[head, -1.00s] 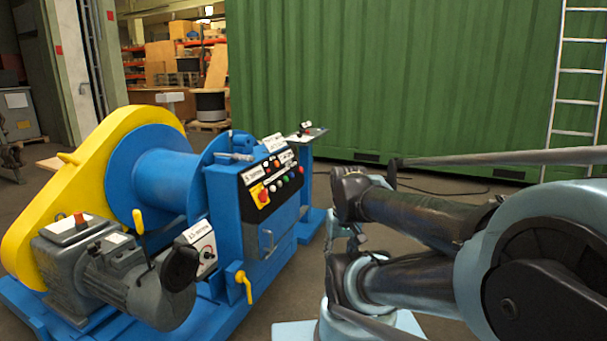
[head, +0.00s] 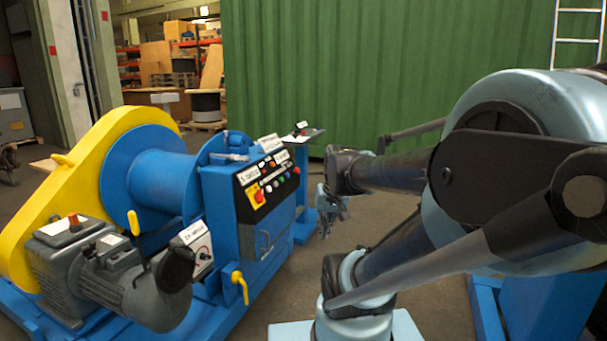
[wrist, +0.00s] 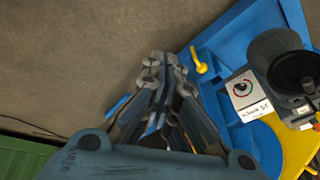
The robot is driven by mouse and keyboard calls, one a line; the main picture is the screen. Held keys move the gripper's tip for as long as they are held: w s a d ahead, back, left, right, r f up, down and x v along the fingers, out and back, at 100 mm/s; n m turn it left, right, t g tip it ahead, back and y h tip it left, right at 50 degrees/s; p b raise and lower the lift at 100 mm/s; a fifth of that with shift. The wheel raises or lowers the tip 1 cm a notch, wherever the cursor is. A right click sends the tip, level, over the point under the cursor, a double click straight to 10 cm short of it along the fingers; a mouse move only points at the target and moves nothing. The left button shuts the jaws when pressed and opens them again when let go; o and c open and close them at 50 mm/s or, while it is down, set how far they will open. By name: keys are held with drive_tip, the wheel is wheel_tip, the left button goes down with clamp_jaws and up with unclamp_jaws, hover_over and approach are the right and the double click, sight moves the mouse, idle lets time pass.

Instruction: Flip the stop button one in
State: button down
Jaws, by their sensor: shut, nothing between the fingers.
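The black control panel (head: 264,179) is on the blue machine, left of my arm in the head view. It carries several small coloured buttons and a red rotary switch (head: 258,195) on a yellow plate. The buttons are too small to tell which is stop button one. My gripper (head: 330,222) is right of the panel, apart from it, pointing down. In the wrist view my gripper (wrist: 160,62) has its fingers together with nothing held. The black panel is not clearly seen there.
A yellow lever (head: 240,287) juts from the machine's front below the panel. A grey motor (head: 135,280) and a white-faced dial box (head: 198,248) stand at its left. The green container (head: 400,70) is behind. Open floor lies between machine and arm.

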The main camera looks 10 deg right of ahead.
sight(296, 170)
drive_tip(key=w+a+r+m+t+y, duration=0.1)
drive_tip(key=w+r+m+t+y, duration=0.2)
drive_tip(key=w, duration=1.6)
drive_tip(key=w+r+m+t, duration=0.25)
drive_tip(key=w+r, duration=0.25)
drive_tip(key=w, duration=1.4)
drive_tip(key=w+d+f+m+t, duration=0.2)
drive_tip(key=w+d+f, duration=0.1)
drive_tip(key=w, duration=0.6)
drive_tip(key=w+d+f+m+t, duration=0.2)
drive_tip(key=w+d+f, duration=0.2)
drive_tip(key=w, duration=0.4)
drive_tip(key=w+d+f+m+t+h, duration=0.1)
drive_tip(key=w+d+f+m+t, duration=0.1)
drive_tip(key=w+f, duration=0.3)
drive_tip(key=shift+w+d+m, duration=0.35)
drive_tip(key=shift+w+d, duration=0.55)
drive_tip(key=shift+w, duration=1.45)
drive_tip(key=a+x, duration=0.2)
drive_tip(key=x, duration=1.1)
drive_tip(key=shift+s+a+f, duration=0.3)
drive_tip(key=shift+s+a, duration=0.05)
drive_tip(key=shift+s, duration=0.05)
